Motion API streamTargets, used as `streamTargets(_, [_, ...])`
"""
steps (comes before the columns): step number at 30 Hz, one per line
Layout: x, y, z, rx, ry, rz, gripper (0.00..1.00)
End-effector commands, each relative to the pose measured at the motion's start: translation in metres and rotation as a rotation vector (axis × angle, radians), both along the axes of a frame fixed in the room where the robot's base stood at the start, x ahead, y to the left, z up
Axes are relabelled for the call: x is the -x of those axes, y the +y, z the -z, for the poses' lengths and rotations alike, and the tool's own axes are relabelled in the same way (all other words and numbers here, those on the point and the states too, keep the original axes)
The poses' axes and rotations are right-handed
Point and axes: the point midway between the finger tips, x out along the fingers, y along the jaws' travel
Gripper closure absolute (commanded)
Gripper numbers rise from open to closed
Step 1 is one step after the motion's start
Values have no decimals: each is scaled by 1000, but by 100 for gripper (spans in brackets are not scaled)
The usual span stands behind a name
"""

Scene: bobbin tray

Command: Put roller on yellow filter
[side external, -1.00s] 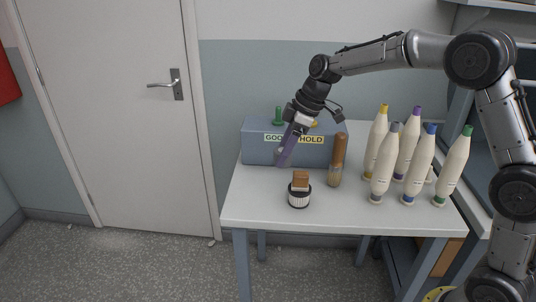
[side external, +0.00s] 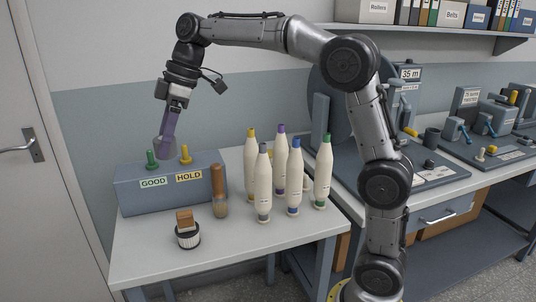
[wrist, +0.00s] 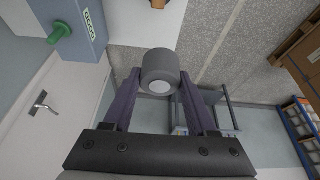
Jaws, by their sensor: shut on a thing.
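My gripper (side external: 165,130) is shut on a grey roller (wrist: 160,66), which has a pale disc on its near end. In the wrist view, one purple finger presses on each side of it. In the side view, the gripper points down above the left part of the grey-blue box, with the roller partly hidden at its tips. I see no yellow on this filter.
The grey-blue box (side external: 135,200) carries a green knob (side external: 151,160) and a yellow knob (side external: 185,154). A wooden-handled brush (side external: 218,185) stands upright beside the filter. Several cream bobbins (side external: 263,185) stand on the right. The front table edge is clear.

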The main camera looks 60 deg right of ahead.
Motion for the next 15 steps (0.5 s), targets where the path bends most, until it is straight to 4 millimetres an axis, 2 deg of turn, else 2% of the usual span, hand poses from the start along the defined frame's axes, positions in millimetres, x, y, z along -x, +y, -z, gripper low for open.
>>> streamTargets(1, [-1,0,-10,1,-4,-1,100])
streamTargets(6, [-1,-2,-33,0,-2,7,100])
streamTargets(11, [-4,-37,-31,2,2,119,100])
streamTargets(15, [-5,-73,-30,4,6,239,100])
